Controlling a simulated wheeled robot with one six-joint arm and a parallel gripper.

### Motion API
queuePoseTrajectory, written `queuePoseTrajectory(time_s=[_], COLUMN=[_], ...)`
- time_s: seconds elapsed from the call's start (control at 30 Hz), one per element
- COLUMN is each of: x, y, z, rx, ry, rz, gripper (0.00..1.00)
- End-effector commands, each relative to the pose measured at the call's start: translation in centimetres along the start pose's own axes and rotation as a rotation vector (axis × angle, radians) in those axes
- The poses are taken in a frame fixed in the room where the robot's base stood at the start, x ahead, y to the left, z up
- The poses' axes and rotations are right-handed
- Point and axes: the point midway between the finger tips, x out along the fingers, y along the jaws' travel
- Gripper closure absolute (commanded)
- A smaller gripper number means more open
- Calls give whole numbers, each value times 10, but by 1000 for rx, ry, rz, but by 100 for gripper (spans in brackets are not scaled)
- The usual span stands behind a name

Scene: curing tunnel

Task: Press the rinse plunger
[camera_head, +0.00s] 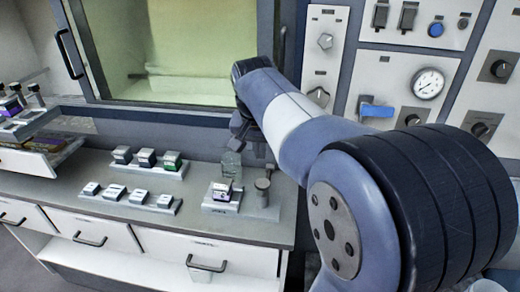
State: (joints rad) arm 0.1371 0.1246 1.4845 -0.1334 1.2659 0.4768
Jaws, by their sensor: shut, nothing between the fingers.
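A plunger with a round grey cap (262,184) stands upright on a small base near the right end of the counter. It looks like the rinse plunger, though I cannot read its label. My gripper (237,143) hangs above and slightly left of the plunger, over a clear glass vessel (231,166). It is shut and apart from the plunger cap. My arm comes in from the right and partly hides the gripper, and the fingertips are small and dark.
A small dark-and-white block (221,190) sits on a base left of the plunger. Several blocks stand in two rows on racks (140,204) further left. A tunnel window (170,50) is behind. A control panel (390,75) with knobs and a gauge (428,83) is at right.

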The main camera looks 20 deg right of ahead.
Motion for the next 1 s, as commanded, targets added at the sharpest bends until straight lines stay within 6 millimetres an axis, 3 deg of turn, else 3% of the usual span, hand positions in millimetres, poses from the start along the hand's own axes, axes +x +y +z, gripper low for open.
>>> queuePoseTrajectory(time_s=[0.37,0.7,1.0], x=[0,-26,-25], y=[0,1,1], z=[0,-6,-6], rx=[0,1,2], ry=[0,-9,-10], rz=[0,0,0], gripper=[100,100,100])
